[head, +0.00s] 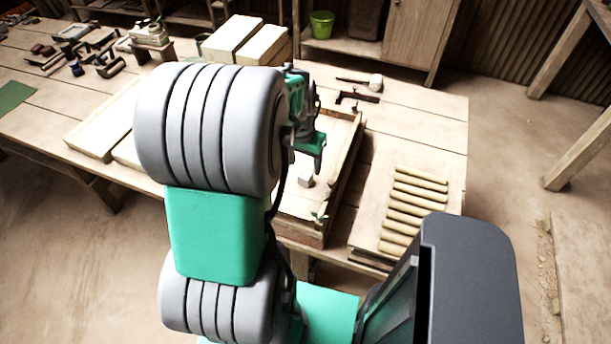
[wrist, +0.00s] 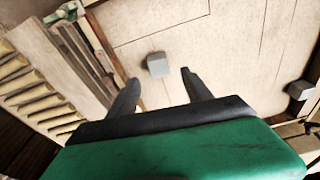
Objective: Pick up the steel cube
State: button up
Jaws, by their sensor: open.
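A small grey cube (wrist: 158,64), which looks like the steel cube, lies on a pale flat surface in the wrist view, beyond and between the fingertips. It also shows in the head view (head: 306,181), inside a wooden tray (head: 341,186), just below my gripper. My gripper (wrist: 157,75) is open and empty, its two dark fingers apart and not touching the cube. In the head view my gripper (head: 316,162) is above the tray, partly hidden by my arm. A second grey block (wrist: 299,90) sits at the right edge of the wrist view.
The tray has raised wooden walls around the cube. A rack of rounded rods (head: 412,212) stands to its right. A mallet (head: 375,81) and pale slabs (head: 250,42) lie farther back. Tools crowd the table's far left.

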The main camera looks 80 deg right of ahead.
aim_at(306, 174)
jog(key=f, duration=0.3)
jog(key=f+p, duration=0.1)
jog(key=f, duration=0.2)
jog(key=shift+s+d, duration=0.1)
jog(key=shift+d, duration=0.1)
grip_shut()
dwell(0.5)
